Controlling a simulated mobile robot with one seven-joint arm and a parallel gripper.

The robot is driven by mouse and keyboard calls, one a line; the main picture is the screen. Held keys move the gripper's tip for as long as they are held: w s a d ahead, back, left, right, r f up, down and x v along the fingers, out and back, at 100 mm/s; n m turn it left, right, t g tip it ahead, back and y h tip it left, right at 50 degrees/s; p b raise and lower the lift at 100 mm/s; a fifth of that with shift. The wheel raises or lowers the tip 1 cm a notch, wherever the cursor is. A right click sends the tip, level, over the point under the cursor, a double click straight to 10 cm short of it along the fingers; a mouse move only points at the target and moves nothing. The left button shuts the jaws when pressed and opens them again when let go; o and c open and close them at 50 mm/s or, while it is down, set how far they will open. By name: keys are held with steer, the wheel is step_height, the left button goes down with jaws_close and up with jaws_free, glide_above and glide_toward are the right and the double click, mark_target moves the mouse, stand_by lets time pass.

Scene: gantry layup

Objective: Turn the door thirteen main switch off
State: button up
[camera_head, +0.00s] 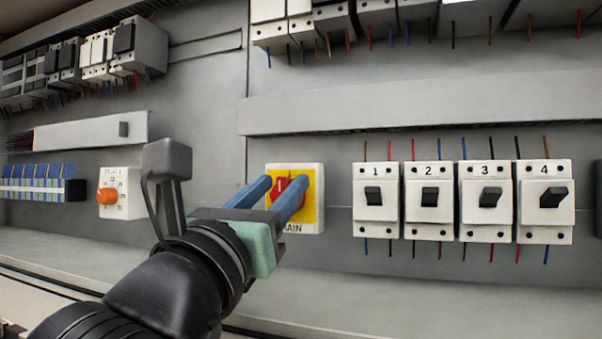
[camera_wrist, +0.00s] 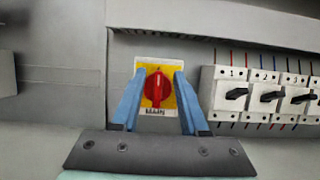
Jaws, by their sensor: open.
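The main switch (camera_head: 318,200) is a red rotary knob on a yellow plate in a white housing, labelled MAIN. It is mounted on the grey panel at the middle of the head view. In the wrist view the red knob (camera_wrist: 157,88) stands with its grip bar close to vertical. My gripper (camera_head: 280,190) is open, with its two blue fingers pointing at the switch. In the wrist view the fingers (camera_wrist: 156,82) lie left and right of the knob, and the knob shows between them. I cannot tell whether they touch it. The fingers partly hide the knob in the head view.
Several numbered breakers (camera_head: 430,198) with black levers stand to the right of the switch. An orange knob (camera_head: 107,196) on a white box and a blue terminal strip (camera_head: 35,190) are at left. A grey duct (camera_head: 430,105) runs above. Bare panel lies between switch and breakers.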

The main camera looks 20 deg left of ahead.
steer(key=shift+w+r, duration=0.1)
steer(key=shift+s+a, duration=0.1)
steer(key=shift+s, duration=0.15)
jaws_close()
steer(key=shift+n+b, duration=0.3)
steer(key=shift+n, duration=0.1)
steer(key=n+g+y, duration=0.1)
steer(key=n+y, duration=0.1)
steer(key=n, duration=0.5)
steer(key=n+g+y, duration=0.2)
steer(key=n, duration=0.5)
steer(key=a+n+g+y, duration=0.1)
steer(key=n+g+y, duration=0.1)
steer(key=n, duration=0.5)
steer(key=shift+f+n+y+b, duration=0.3)
steer(key=shift+f+y+b, duration=0.1)
steer(key=shift+y, duration=0.1)
